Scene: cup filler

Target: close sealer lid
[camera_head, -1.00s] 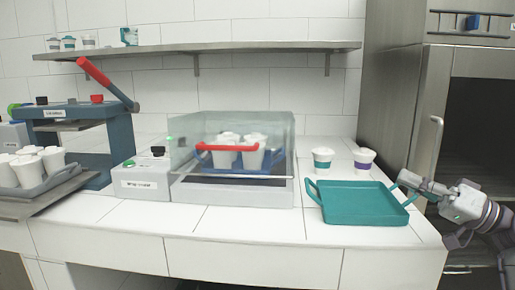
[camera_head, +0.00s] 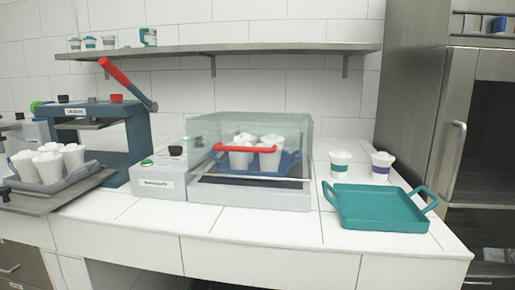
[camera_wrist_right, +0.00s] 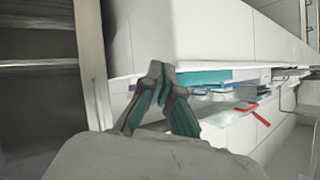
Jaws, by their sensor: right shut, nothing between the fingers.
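The box-shaped machine with a clear lid (camera_head: 297,132) stands in the middle of the counter and fits the sealer. A red handle (camera_head: 232,149) crosses the front of the lid, and the grey base (camera_head: 250,197) is below. I cannot tell for sure how far the lid is from the base. White cups (camera_head: 268,159) on a blue tray (camera_head: 289,162) show through it. In the right wrist view the red handle (camera_wrist_right: 262,117) appears well beyond my right gripper (camera_wrist_right: 157,68), whose fingertips are together and empty. My left gripper is in neither current view.
At left stand a blue press (camera_head: 136,127) with a red lever and a grey tray (camera_head: 75,179) of cups. A steel cabinet (camera_head: 420,120) stands right.

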